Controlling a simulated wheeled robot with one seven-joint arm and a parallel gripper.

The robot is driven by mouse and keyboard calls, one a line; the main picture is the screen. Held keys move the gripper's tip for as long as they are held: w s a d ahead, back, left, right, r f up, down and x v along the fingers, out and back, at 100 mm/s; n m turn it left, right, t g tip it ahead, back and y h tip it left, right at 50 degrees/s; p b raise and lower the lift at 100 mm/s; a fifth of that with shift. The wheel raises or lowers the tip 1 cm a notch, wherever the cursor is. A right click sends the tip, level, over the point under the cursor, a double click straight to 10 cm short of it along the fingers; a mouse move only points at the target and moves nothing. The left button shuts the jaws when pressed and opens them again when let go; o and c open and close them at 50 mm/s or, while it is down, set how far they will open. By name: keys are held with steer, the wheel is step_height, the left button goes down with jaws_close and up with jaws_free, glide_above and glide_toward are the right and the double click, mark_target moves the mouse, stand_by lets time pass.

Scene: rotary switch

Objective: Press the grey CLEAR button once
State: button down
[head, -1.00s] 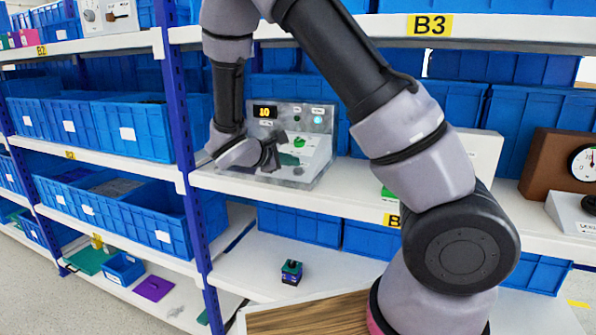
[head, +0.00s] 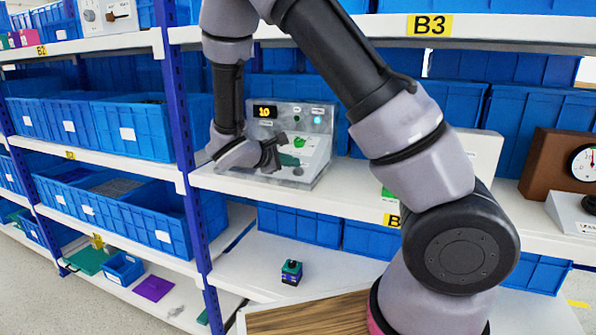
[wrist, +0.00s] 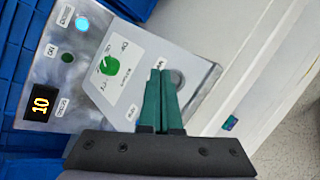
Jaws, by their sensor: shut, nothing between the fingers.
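The control panel (head: 318,150) stands on the middle shelf, and its face fills the left of the wrist view (wrist: 140,50). My gripper (wrist: 160,72) is shut and empty, with its two green fingers side by side over the panel. In the head view my gripper (head: 293,160) is at the panel's sloped front. A round grey button (wrist: 178,77) shows just right of the fingertips, partly covered by them. I cannot read its label or tell whether the fingers touch it. The display (wrist: 40,103) reads 10.
A green knob (wrist: 109,65) is left of the fingertips on the panel. A cyan lamp (wrist: 82,23) is lit and a dark green lamp (wrist: 67,57) is beside it. Blue bins (head: 275,88) stand behind the panel. The shelf edge (head: 350,207) runs in front.

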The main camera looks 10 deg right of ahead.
steer(key=shift+f, duration=0.25)
steer(key=shift+w+d+f, duration=0.1)
steer(key=shift+w+f, duration=0.1)
steer(key=shift+f, duration=0.2)
stand_by(0.6)
steer(key=shift+r, duration=0.1)
steer(key=shift+s+r, duration=0.25)
steer(key=shift+r, duration=0.45)
steer(key=shift+a+r, duration=0.1)
steer(key=shift+a, duration=0.1)
steer(key=r, duration=0.1)
steer(key=s+r, duration=0.1)
steer(key=r, duration=0.1)
steer(key=a+r, duration=0.1)
steer(key=shift+s+r, duration=0.2)
steer(key=shift+s, duration=0.1)
stand_by(0.5)
